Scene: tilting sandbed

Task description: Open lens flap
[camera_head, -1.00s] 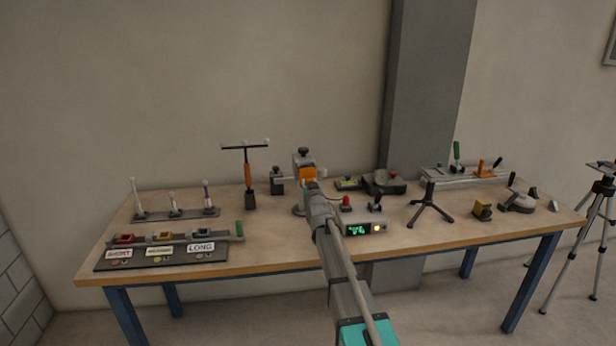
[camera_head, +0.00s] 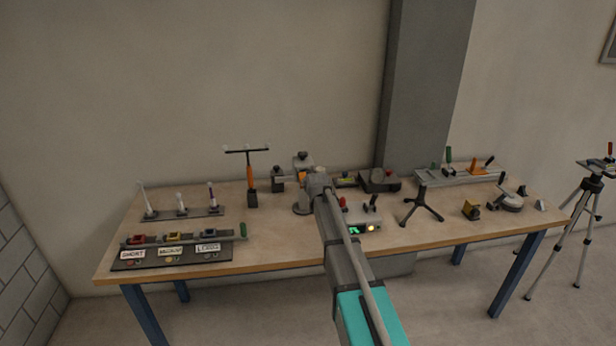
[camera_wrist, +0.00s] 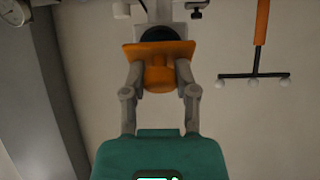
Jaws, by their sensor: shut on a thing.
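The orange flap (camera_wrist: 158,52) fills the middle of the wrist view, in front of a dark round lens (camera_wrist: 158,33) that it partly hides. My gripper (camera_wrist: 159,72) is shut on the flap's rounded orange part, one finger on each side. In the head view, the grey device (camera_head: 302,160) with a dark knob on top stands at the back of the table. A sliver of the orange flap (camera_head: 302,175) shows there beside my gripper (camera_head: 314,178). My arm hides much of the device's lower part, and the flap's angle is unclear.
On the table (camera_head: 240,255), an orange-handled T-shaped stand (camera_head: 251,185) is left of the device. A labelled rack (camera_head: 185,256) lies front left.

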